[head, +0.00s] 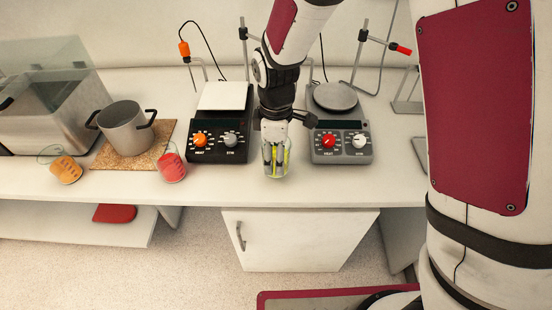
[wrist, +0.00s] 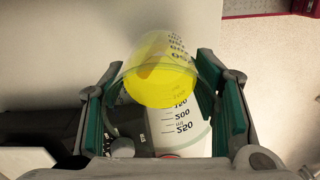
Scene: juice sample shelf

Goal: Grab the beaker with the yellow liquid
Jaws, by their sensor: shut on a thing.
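The beaker with the yellow liquid (wrist: 158,75) is clear glass with printed volume marks, and it stands between the fingers of my gripper (wrist: 165,105) in the wrist view. My gripper is shut on it, with one green-padded finger on each side. In the head view the beaker (head: 286,170) is at the front of the counter, between the two hotplates, partly hidden by my gripper (head: 275,152). I cannot tell whether its base touches the counter. A beaker with orange liquid (head: 67,170) and one with red liquid (head: 173,168) stand to the left.
A black hotplate stirrer (head: 218,150) and a grey one (head: 340,150) stand on either side behind the beaker. A metal pot (head: 124,128) sits on a cork mat (head: 108,158). Metal stands rise behind the hotplates. The counter front to the right is clear.

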